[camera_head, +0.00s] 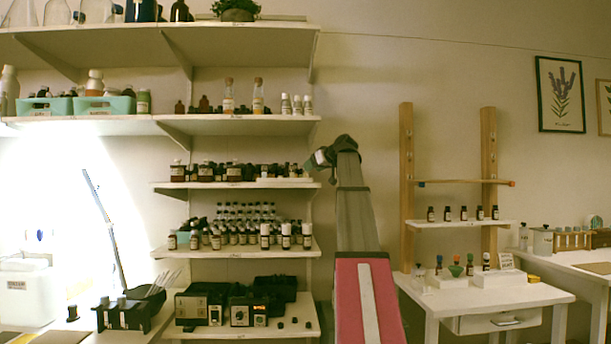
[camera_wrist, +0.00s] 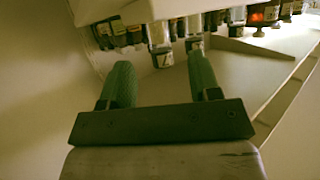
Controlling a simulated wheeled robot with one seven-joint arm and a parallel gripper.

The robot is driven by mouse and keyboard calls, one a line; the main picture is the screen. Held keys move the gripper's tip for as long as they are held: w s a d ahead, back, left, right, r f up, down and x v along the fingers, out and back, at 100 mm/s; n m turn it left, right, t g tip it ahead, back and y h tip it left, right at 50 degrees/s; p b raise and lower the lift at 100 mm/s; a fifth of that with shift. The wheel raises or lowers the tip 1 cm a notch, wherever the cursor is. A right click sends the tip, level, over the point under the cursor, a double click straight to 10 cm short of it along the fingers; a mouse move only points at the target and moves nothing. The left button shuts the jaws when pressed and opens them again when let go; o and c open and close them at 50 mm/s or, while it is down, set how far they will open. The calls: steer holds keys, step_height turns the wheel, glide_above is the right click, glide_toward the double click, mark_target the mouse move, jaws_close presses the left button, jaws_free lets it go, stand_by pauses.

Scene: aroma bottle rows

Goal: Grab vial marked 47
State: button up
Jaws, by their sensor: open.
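Small dark vials with pale labels stand in rows on the wall shelves in the head view. I cannot read 47 on any of them there. My gripper (camera_head: 317,160) is at the right end of the middle shelf, partly hidden behind my arm. In the wrist view my gripper (camera_wrist: 158,64) is open and empty, with two green fingers apart. A vial with a pale label (camera_wrist: 162,59) shows beyond the fingertips, between them in the picture, with a blurred dark mark. Another labelled vial (camera_wrist: 194,44) is beside it, near the right fingertip.
More vials (camera_wrist: 120,32) crowd the row in the wrist view. The middle shelf (camera_head: 235,184) has a lower shelf (camera_head: 240,252) of packed vials beneath it. A wooden rack (camera_head: 460,223) with several vials stands over a white table (camera_head: 480,297) at right.

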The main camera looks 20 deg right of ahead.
steer(key=x, duration=0.3)
steer(key=shift+w+a+f, duration=0.15)
steer(key=shift+w, duration=0.2)
steer(key=shift+c, duration=0.3)
steer(key=c, duration=1)
steer(key=shift+o, duration=0.2)
